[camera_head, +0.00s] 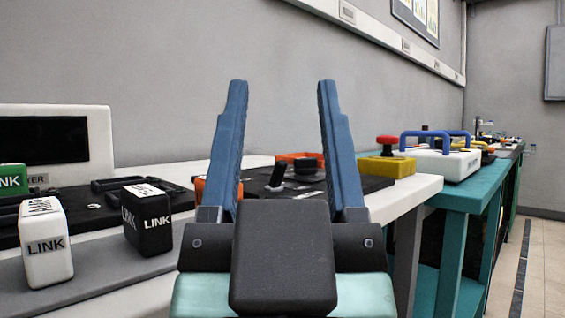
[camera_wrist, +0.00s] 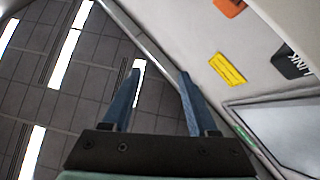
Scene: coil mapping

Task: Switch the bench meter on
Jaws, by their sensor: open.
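The bench meter (camera_head: 100,135) is a white box with a dark, blank screen (camera_head: 43,140), at the left of the head view. A label ending in "TER" shows at its lower front, partly hidden by a green block. I cannot make out a power switch on it. My gripper (camera_head: 282,84) is open and empty, its two blue fingers pointing up, in the middle of the head view and to the right of the meter. In the wrist view my gripper (camera_wrist: 160,72) is also open, with nothing between the fingers.
A white LINK block (camera_head: 46,250), a black LINK block (camera_head: 148,228) and a green LINK block (camera_head: 12,180) stand before the meter. A black panel with a dark lever (camera_head: 278,175) lies behind my gripper.

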